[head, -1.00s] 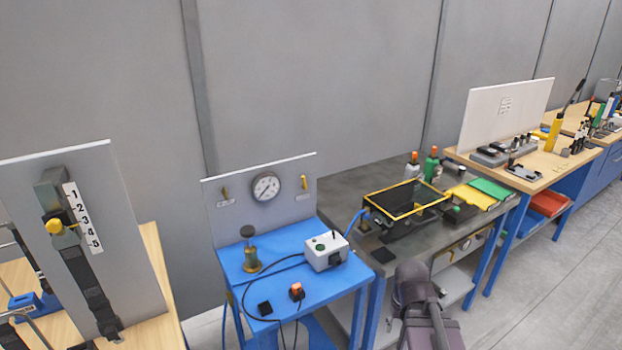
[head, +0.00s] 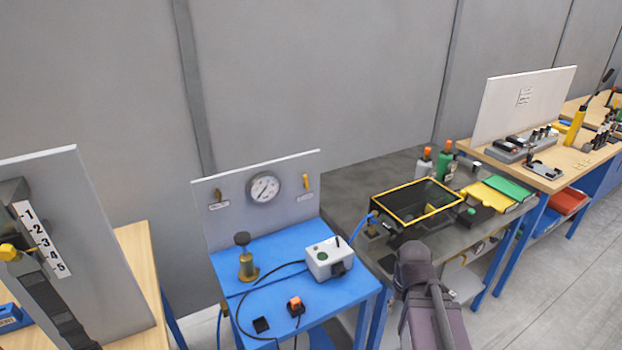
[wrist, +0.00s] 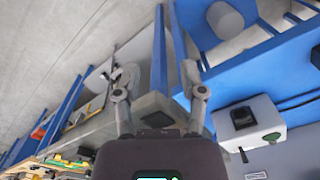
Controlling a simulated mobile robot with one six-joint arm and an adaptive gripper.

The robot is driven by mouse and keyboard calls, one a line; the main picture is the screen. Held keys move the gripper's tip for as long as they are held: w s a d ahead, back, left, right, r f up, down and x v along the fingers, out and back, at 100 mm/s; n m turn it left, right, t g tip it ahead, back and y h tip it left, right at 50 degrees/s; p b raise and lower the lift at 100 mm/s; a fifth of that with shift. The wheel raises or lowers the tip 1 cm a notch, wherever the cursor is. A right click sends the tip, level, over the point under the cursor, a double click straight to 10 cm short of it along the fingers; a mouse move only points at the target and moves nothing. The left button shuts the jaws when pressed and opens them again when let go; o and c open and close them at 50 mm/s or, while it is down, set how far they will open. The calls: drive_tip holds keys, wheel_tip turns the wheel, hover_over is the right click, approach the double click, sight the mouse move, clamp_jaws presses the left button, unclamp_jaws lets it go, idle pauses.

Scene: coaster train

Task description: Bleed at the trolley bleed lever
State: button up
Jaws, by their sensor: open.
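The blue trolley (head: 280,286) stands in the middle of the head view with a grey upright panel (head: 232,228) at its back. The panel carries a round dial gauge (head: 264,188), a brass-coloured lever (head: 220,189) on the left and a yellow lever (head: 306,182) on the right. The labels are too small to read, so I cannot tell which is the bleed lever. My gripper (wrist: 157,70) is open and empty in the wrist view, apart from both levers. It is hidden in the head view, where only my arm shows at the lower right.
The trolley top holds a brass plunger (head: 246,262), a white box (head: 328,258) with a dark socket, and an orange switch (head: 296,305) on black cables. A dark bench with a yellow-edged tray (head: 398,219) adjoins on the right.

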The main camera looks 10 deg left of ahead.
sight(305, 181)
drive_tip(key=shift+a, duration=0.2)
